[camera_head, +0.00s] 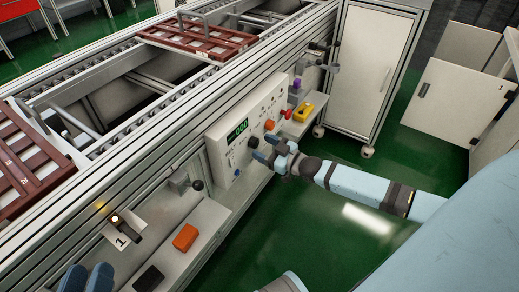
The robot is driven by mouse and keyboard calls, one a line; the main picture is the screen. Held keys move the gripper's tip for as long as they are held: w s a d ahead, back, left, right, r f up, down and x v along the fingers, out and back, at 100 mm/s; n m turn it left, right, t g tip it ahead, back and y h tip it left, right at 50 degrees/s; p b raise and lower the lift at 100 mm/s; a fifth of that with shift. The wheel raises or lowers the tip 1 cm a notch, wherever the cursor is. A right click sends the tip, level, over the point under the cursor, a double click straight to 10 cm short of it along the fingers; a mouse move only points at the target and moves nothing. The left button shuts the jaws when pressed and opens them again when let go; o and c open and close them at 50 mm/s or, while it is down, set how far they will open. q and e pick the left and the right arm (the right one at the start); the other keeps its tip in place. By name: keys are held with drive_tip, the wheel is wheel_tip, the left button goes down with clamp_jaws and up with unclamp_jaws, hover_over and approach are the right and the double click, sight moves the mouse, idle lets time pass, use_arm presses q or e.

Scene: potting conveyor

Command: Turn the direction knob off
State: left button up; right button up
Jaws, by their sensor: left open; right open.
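A white control panel (215,153) on the conveyor's side carries a green-lit display (237,131), a black knob (254,142), an orange knob (270,125) and a red-orange knob (286,114). The panel's labels are too small to read, so I cannot tell which knob is the direction knob. My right gripper (263,148) is open, with its fingers right beside the black knob and pointing at the panel. I cannot tell whether they touch it.
An orange block (186,237) and a black object (148,279) lie on the lower ledge. A yellow box (303,112) stands right of the panel. Brown trays (197,37) rest on the conveyor. A white cabinet (366,62) stands behind; green floor is open at the right.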

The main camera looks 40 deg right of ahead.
drive_tip(key=shift+x, duration=1)
use_arm(q)
drive_tip(key=shift+f, duration=0.55)
use_arm(e)
drive_tip(key=c, duration=0.9)
drive_tip(key=shift+r+n, duration=0.1)
drive_tip(key=shift+n, duration=0.2)
drive_tip(key=n+p, duration=0.3)
drive_tip(key=shift+r+p, duration=0.1)
drive_tip(key=shift+p, duration=0.3)
drive_tip(key=n+p, duration=0.2)
drive_tip(key=n, duration=0.2)
use_arm(q)
wheel_tip(320, 180, up, 8)
drive_tip(key=a+t, duration=0.1)
drive_tip(key=t, duration=0.1)
drive_tip(key=shift+s+n+t, duration=0.15)
drive_tip(key=shift+n+t, duration=0.15)
drive_tip(key=shift+t, duration=0.1)
use_arm(e)
drive_tip(key=shift+n, duration=0.7)
drive_tip(key=shift+f, duration=0.25)
